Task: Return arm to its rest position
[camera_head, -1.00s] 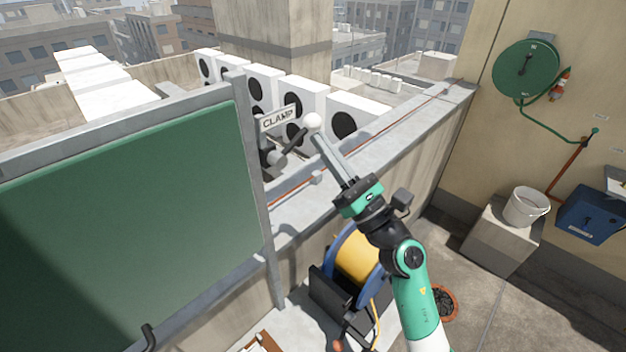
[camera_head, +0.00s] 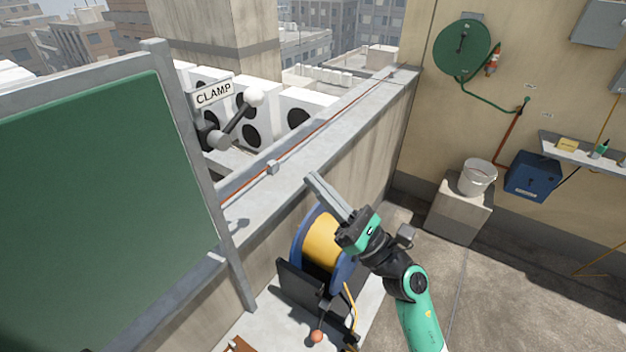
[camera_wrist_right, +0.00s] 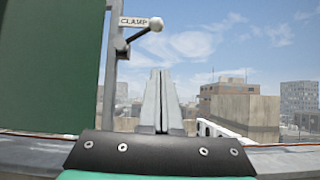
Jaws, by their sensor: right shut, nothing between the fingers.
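My right gripper (camera_head: 316,181) is shut and empty in the head view. Its long grey fingers point up and left, in front of the parapet wall and above the yellow and blue reel. In the right wrist view my gripper (camera_wrist_right: 160,74) shows its fingers together, pointing at the sky. The clamp lever (camera_head: 239,112) with a white ball knob is on the green board's post, under a CLAMP sign (camera_head: 214,92). The lever also shows in the right wrist view (camera_wrist_right: 140,33), up and left of the fingers and apart from them. My left gripper is not in view.
The green board (camera_head: 100,200) stands at left. The reel (camera_head: 322,240) sits close below my right gripper. The parapet (camera_head: 330,140) runs behind it. A white bucket (camera_head: 477,178) stands on a block at right.

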